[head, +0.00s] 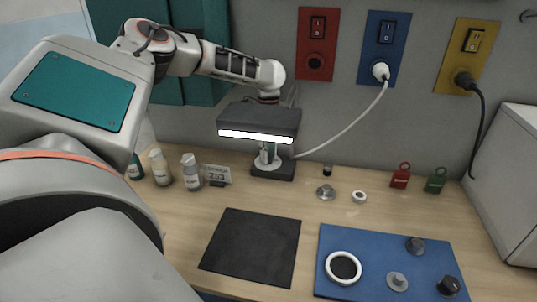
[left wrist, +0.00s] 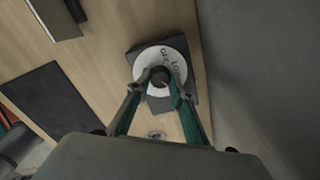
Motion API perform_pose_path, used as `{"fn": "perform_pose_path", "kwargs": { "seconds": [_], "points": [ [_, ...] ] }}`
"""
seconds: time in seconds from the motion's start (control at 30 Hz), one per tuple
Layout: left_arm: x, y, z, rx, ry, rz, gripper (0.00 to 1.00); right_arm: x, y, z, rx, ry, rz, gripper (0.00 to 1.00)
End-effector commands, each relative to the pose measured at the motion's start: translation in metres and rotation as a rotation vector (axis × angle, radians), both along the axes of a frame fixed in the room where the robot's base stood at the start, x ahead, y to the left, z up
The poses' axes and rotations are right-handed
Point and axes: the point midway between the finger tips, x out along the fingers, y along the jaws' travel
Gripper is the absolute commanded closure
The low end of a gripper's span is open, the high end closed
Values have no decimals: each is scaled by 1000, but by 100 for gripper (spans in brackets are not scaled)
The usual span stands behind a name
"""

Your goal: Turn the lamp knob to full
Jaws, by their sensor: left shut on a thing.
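The desk lamp's dark head (head: 260,118) has a bright white lit strip along its front. Its dark base (head: 273,172) stands on the wooden bench near the wall. In the left wrist view a white dial plate (left wrist: 174,52) with dark lettering lies on the base, around a small black knob (left wrist: 159,76). My left gripper (left wrist: 158,90) is shut on the knob, one finger on either side. In the head view the lamp head hides most of this gripper; part of it (head: 268,153) shows below. The knob's pointer and exact setting are not readable. My right gripper is out of view.
Bottles (head: 191,172) and a small sign (head: 217,174) stand left of the lamp. A black mat (head: 250,247) and a blue mat (head: 345,240) with round parts lie in front. Red (head: 315,45), blue (head: 386,48) and yellow (head: 467,57) switch panels are on the wall; a white cable runs lampward.

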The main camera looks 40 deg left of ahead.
Motion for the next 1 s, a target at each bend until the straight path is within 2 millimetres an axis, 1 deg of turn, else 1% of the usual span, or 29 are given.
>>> {"fn": "perform_pose_path", "kwargs": {
  "seconds": [0.3,0.77,0.8,0.83,1.0],
  "points": [
    [0,0,1,1,-1,-85,100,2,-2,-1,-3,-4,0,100],
    [0,0,1,1,-1,-96,100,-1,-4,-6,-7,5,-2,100],
    [0,0,1,1,-1,-96,68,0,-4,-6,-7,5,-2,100],
    [0,0,1,1,-1,-95,62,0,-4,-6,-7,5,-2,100],
    [0,0,0,0,-1,-95,62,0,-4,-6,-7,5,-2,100]
  ]
}}
